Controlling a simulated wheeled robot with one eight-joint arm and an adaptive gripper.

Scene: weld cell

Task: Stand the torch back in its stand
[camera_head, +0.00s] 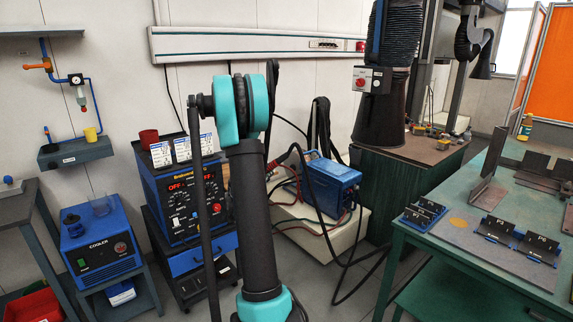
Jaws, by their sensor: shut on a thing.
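My arm rises through the middle of the view, with teal joints at its top and bottom. Its gripper does not show, so I cannot see what it holds. A dark, slim piece with a reddish part (277,163) shows just right of my arm, with a black cable curving down from it. It may be the torch, but it is partly hidden and I cannot tell. I cannot make out the torch's stand.
A welding power unit (181,199) with red displays stands behind my arm. A blue box (331,183) sits on a pale block, with hoses around it. A blue cooler (101,250) is at left. A green table (462,240) with labelled fixtures (494,229) fills the right.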

